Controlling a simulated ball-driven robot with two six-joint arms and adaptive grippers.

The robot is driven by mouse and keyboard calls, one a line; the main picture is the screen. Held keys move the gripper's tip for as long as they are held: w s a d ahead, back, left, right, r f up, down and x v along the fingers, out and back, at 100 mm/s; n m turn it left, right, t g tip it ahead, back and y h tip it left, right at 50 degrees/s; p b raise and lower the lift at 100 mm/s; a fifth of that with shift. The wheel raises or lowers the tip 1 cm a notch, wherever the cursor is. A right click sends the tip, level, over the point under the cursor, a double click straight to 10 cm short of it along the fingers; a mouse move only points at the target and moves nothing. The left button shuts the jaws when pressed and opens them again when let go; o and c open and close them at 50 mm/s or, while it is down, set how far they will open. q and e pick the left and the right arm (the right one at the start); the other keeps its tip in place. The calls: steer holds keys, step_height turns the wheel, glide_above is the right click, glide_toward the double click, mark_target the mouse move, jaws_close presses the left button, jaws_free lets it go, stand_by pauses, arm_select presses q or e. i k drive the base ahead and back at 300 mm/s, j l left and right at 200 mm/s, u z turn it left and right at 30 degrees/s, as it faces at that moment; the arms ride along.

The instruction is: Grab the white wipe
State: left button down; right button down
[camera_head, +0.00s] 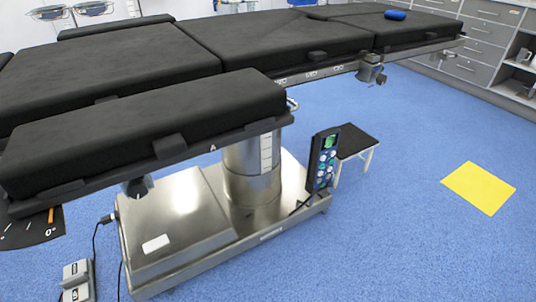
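I cannot make out a white wipe for certain. A small flat white rectangle (156,244) lies on the steel base of the operating table; I cannot tell whether it is a wipe or a label. The operating table (130,62) has black padded sections and stretches across the upper part of the view. Neither of my grippers is in view.
A small blue object (395,15) rests on the table's far right end. A black-topped stool (354,141) stands beside the base. A yellow square (479,188) lies on the blue floor. Grey drawers (484,48) line the right back. The right-hand floor is mostly clear.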

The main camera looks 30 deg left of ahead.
mark_target(162, 240)
steer(key=l+u, duration=0.15)
steer(key=u, duration=1.75)
steer(key=k+j, duration=0.05)
steer(key=j, duration=0.05)
